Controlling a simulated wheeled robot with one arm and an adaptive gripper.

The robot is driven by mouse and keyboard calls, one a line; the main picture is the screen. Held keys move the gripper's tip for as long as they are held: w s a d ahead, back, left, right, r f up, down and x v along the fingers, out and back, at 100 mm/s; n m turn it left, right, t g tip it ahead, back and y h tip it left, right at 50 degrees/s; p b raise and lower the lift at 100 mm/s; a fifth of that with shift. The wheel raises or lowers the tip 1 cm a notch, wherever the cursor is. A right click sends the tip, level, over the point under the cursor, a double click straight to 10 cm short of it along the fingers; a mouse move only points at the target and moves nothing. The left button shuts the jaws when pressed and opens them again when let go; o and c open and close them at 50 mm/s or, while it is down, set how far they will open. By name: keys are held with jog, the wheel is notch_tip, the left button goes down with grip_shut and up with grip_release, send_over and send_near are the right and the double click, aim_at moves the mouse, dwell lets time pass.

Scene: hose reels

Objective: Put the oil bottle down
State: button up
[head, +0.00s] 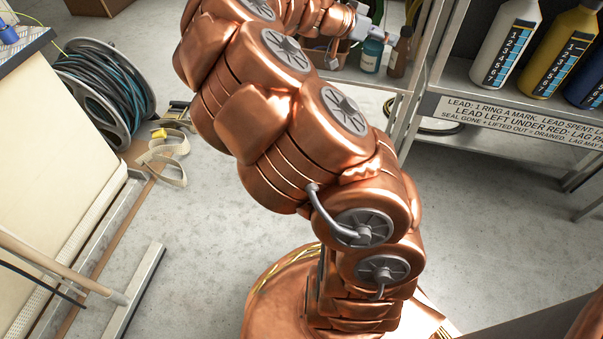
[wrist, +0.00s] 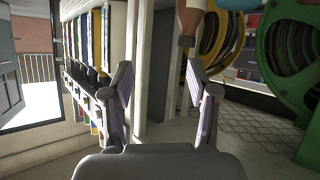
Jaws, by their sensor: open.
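My gripper (wrist: 158,82) is open, its two fingers apart with nothing between them in the wrist view. In the head view its grey end (head: 364,24) shows at the top, beside two small bottles on a shelf. One is a brown bottle (head: 398,56) with a dark cap, the other a teal bottle (head: 371,52) with a pale label. Both stand upright, apart from the fingers as far as I can see. In the wrist view a brown bottle shape (wrist: 190,16) shows neck-down at the top edge, beyond the right finger. I cannot tell which bottle holds oil.
Large white (head: 508,42), yellow (head: 558,52) and dark blue bottles stand on the right shelf above a lettered sign (head: 520,118). A hose reel (head: 95,95) and a strap (head: 165,158) are at left. Yellow (wrist: 208,45) and green reels (wrist: 300,75) show in the wrist view.

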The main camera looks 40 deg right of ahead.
jog(key=s+a+f+n+y, duration=0.4)
jog(key=s+a+n, duration=0.2)
jog(key=a, duration=0.7)
jog(key=s+a+f+n+y, duration=0.3)
jog(key=s+a+n, duration=0.3)
jog(key=a, duration=0.8)
jog(key=s+a+f+n+g+y, duration=0.1)
jog(key=s+a+f+n+y, duration=0.3)
jog(key=s+a, duration=0.6)
jog(key=a+n+y, duration=0.1)
jog(key=a+n, duration=0.1)
jog(key=a, duration=0.2)
jog(key=shift+s+a+f+n+y, duration=0.2)
jog(key=shift+s+f+n+y, duration=0.1)
jog(key=shift+s+y, duration=0.1)
jog(key=shift+w+r, duration=0.1)
jog(key=shift+r, duration=0.05)
